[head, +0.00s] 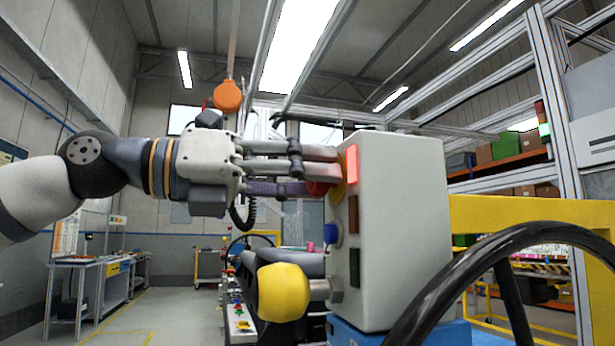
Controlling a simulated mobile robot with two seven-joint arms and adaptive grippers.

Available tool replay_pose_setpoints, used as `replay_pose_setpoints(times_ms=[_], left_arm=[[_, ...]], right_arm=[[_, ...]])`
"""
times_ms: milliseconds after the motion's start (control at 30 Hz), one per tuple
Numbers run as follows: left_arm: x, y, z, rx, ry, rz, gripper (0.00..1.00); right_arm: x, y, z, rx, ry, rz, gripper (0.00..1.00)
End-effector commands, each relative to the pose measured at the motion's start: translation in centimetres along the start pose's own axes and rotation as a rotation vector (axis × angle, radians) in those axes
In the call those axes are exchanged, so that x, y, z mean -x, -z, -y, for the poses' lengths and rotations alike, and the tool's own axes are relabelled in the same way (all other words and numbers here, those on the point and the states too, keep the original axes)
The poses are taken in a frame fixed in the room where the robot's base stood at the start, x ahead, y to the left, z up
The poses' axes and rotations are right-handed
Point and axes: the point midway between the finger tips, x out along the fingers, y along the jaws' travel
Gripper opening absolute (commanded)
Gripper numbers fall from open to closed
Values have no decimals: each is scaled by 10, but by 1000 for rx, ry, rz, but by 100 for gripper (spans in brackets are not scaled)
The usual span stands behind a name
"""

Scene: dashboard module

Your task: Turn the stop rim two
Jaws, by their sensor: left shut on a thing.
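The light grey control box (400,220) of the dashboard module stands right of the middle. On its left face is a stop button with a red part (318,188) and a yellow rim (341,188), mostly hidden by my fingers. My left gripper (325,168) comes in level from the left, its fingers around the stop button, shut on it. A red lamp (351,164) on the box edge is lit. The dark red lamp (353,214) and green lamp (354,268) below look unlit. My right gripper is not in view.
A blue button (330,233) and a large yellow knob (283,292) stick out left below my gripper. A black steering wheel (505,243) stands at the front right. An orange disc (227,96) hangs above my left wrist. Workbenches (75,265) stand far left, with open floor before them.

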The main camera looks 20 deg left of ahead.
Motion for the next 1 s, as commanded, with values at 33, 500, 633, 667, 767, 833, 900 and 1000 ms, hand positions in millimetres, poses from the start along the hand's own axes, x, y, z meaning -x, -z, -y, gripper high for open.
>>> replay_pose_setpoints(times_ms=[33, 500, 633, 667, 767, 833, 900, 1000], left_arm=[[0, 0, -1, -33, 0, 0, 8], [0, 0, 0, -352, 0, -1, 8], [0, 0, -1, -404, 0, -1, 8], [0, 0, -1, -413, 0, 0, 8], [0, 0, 0, -438, 0, 0, 8], [0, 0, 0, -449, 0, 0, 8], [0, 0, 0, -455, 0, 0, 8], [0, 0, 0, -459, 0, 0, 8]], right_arm=[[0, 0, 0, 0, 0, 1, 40], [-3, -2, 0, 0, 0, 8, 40], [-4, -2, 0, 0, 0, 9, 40], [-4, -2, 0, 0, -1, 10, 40], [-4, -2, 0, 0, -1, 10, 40], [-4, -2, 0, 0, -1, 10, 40], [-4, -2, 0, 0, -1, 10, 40], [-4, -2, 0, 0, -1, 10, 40]])
